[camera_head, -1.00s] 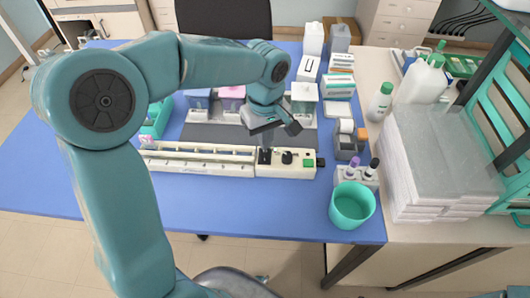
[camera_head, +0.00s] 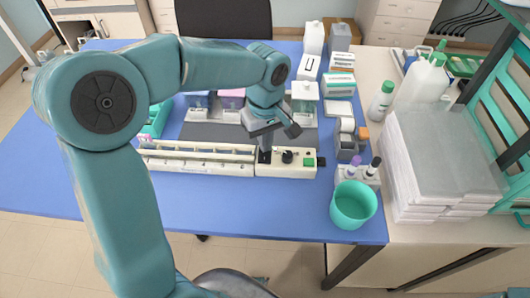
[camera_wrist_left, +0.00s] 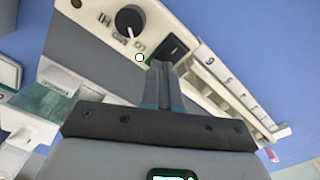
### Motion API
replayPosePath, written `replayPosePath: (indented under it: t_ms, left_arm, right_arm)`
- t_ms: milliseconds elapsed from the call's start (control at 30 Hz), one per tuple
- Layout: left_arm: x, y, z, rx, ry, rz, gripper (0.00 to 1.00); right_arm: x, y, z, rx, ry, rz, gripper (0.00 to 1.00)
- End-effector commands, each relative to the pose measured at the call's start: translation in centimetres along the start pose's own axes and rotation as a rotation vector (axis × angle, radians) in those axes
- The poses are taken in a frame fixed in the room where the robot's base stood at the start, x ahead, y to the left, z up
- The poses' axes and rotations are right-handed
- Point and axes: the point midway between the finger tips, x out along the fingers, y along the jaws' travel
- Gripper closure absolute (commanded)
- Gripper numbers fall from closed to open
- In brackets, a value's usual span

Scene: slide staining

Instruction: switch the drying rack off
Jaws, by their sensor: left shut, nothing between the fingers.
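The drying rack (camera_head: 200,169) is a long cream unit with a slatted part on the left and a control box (camera_head: 272,169) at its right end. The box carries a black knob (camera_head: 287,157) and a green piece (camera_head: 309,162). In the left wrist view the knob (camera_wrist_left: 128,20) has HI and LO marks, and a black rocker switch (camera_wrist_left: 173,48) sits beside it. My left gripper (camera_head: 265,149) is shut and empty, pointing down at the switch. Its fingertips (camera_wrist_left: 161,68) are right by the switch's edge; I cannot tell whether they touch. My right gripper is not in view.
Staining jars (camera_head: 304,91) stand behind the rack. A teal cup (camera_head: 352,205) and small dropper bottles (camera_head: 374,165) are to its right. Stacked trays (camera_head: 440,150) lie further right. The blue table (camera_head: 240,210) in front of the rack is clear.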

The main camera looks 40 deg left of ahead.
Motion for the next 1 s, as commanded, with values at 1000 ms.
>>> replayPosePath:
  t_ms: [1000]
  left_arm:
    - [-3.1,0.0,0.0,0.000,-0.001,0.000,1.00]
  right_arm:
    - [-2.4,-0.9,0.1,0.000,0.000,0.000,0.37]
